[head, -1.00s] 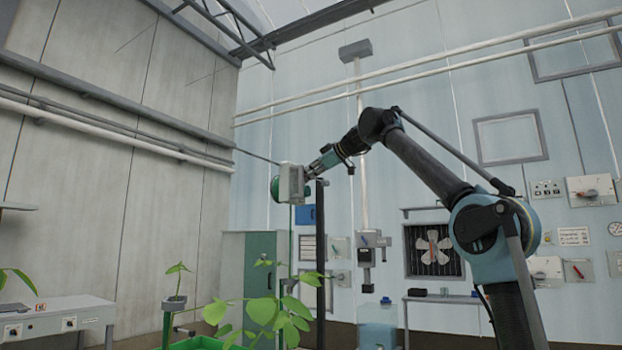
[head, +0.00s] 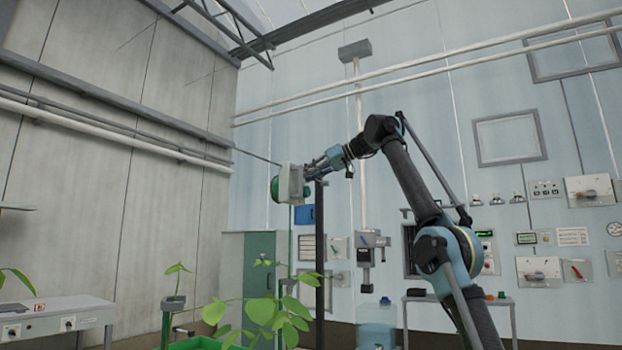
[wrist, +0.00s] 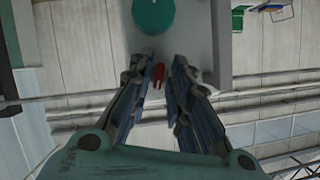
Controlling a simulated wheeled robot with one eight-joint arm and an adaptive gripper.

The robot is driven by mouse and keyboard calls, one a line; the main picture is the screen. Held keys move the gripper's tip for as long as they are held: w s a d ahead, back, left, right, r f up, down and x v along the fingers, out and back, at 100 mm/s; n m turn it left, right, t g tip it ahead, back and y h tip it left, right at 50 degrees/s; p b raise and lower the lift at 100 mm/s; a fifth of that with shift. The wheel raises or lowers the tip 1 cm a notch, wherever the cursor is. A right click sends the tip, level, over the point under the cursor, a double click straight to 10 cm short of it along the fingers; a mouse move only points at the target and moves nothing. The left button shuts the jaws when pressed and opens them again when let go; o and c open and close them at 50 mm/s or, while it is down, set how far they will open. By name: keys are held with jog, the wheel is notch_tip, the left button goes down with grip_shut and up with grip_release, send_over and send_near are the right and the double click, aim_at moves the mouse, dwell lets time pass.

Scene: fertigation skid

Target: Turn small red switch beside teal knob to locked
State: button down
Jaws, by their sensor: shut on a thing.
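The small red switch (wrist: 158,75) shows in the wrist view between my fingertips, on a pale box (wrist: 203,40). The teal knob (wrist: 153,14) sits on the same box, just beyond the fingertips. My gripper (wrist: 160,68) is shut on the red switch, with one finger on each side of it. In the head view the box (head: 291,183) stands on a post with the round green knob (head: 275,189) on its left, and my gripper (head: 312,172) reaches it from the right. The red switch is hidden in the head view.
Leafy plants (head: 262,310) stand below the box. A dark post (head: 320,250) rises close under my gripper. A green cabinet (head: 262,258) stands behind. Wall panels with other handles (head: 590,190) are far right. The air around the box looks clear.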

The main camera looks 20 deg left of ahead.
jog(key=m+g+y, duration=0.1)
jog(key=m+g, duration=0.1)
jog(key=m, duration=0.1)
jog(key=shift+w+m, duration=0.1)
jog(key=shift+m, duration=0.2)
dwell(0.5)
jog(key=c, duration=1.8)
grip_release()
jog(key=shift+f, duration=0.1)
jog(key=shift+o, duration=0.2)
jog(key=v, duration=1.2)
jog(key=shift+w, duration=0.15)
jog(key=shift+d+f, duration=0.1)
